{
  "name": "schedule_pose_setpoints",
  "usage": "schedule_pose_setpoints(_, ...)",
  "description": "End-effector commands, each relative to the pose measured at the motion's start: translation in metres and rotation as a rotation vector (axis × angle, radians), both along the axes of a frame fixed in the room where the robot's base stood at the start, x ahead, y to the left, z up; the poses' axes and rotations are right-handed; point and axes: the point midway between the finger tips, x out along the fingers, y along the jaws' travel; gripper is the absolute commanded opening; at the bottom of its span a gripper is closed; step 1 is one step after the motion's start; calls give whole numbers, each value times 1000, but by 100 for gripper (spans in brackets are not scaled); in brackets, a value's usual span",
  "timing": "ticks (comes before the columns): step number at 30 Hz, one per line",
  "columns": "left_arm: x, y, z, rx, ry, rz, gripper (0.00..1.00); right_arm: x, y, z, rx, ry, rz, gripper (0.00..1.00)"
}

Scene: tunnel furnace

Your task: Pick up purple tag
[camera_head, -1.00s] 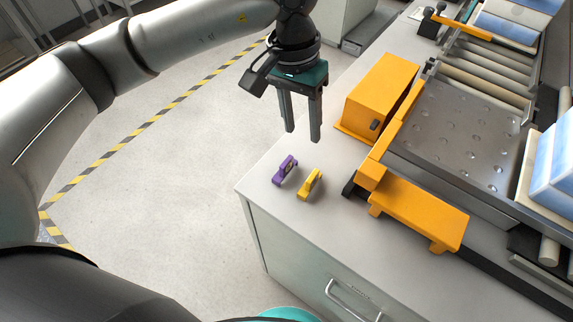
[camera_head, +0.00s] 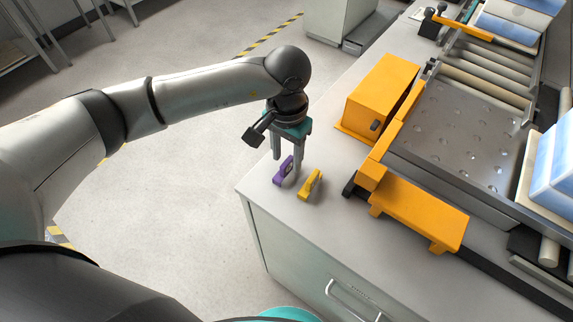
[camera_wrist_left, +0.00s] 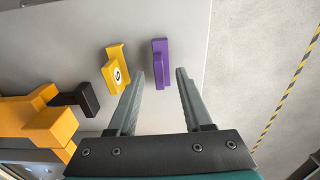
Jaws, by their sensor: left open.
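The purple tag (camera_head: 281,172) stands on the grey counter top near its left edge; it also shows in the left wrist view (camera_wrist_left: 161,64). A yellow tag (camera_head: 310,185) lies beside it to the right, and in the left wrist view (camera_wrist_left: 116,72) it is left of the purple one. My left gripper (camera_head: 287,168) points down at the purple tag, its fingers partly covering it in the head view. In the left wrist view the left gripper (camera_wrist_left: 160,78) is open, with the purple tag lined up between the fingertips. Contact cannot be told. My right gripper is not in view.
An orange box (camera_head: 376,98) and an orange bracket (camera_head: 425,213) stand on the counter to the right, beside the metal roller conveyor (camera_head: 455,125). Blue-white blocks (camera_head: 555,165) sit at the far right. The counter's left edge is close, with open floor beyond.

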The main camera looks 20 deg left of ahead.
Motion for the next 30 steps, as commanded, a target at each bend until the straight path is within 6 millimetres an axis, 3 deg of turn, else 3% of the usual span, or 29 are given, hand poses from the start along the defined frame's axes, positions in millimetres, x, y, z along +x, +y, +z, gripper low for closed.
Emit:
schedule_pose_setpoints(6, -2, -1, -30, -1, 3, 2, 50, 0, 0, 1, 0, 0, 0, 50)
schedule_pose_setpoints(15, -2, -1, -34, -1, 0, 1, 50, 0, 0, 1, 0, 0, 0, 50)
schedule_pose_setpoints(28, -2, 0, -34, -1, 0, 1, 2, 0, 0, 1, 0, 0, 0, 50)
schedule_pose_setpoints(30, -1, 0, -34, -1, 0, 1, 0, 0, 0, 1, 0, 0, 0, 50)
